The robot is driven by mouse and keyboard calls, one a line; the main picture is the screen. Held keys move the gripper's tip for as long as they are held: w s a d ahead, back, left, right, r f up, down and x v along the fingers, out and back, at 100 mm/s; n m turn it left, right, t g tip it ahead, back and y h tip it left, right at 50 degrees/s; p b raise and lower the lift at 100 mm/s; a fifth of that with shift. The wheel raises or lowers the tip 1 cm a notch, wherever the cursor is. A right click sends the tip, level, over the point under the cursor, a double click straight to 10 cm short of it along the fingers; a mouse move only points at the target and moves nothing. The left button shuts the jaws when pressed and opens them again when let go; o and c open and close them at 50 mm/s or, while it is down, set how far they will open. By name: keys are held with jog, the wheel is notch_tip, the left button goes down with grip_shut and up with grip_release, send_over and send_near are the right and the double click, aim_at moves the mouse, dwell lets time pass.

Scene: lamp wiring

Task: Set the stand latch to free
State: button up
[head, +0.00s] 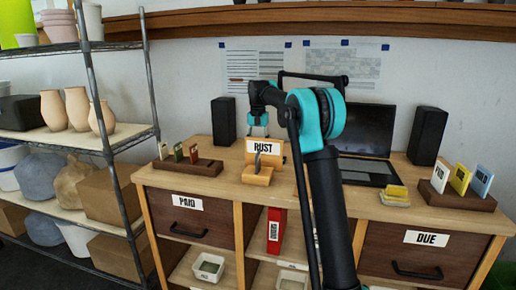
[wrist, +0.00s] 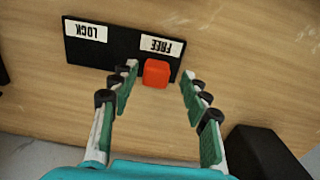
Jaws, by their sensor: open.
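The stand latch is a dark plate (wrist: 112,62) on a wooden surface in the wrist view, with an upside-down LOCK label (wrist: 86,31) at its left and an upside-down FREE label (wrist: 156,46) at its right. Its red knob (wrist: 156,73) sits at the FREE end, just below that label. My gripper (wrist: 160,76) is open, with one finger on each side of the knob and a gap visible on both sides, wider on the right. In the head view my gripper (head: 258,128) is over the back of the desk; I cannot make out the latch there.
A RUST-labelled wooden block (head: 258,176) stands in front of my gripper. A speaker (head: 224,121) is to its left and a laptop (head: 367,130) to its right. A black object (wrist: 262,152) lies near the right finger in the wrist view.

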notch_tip(320, 180, up, 12)
dwell(0.5)
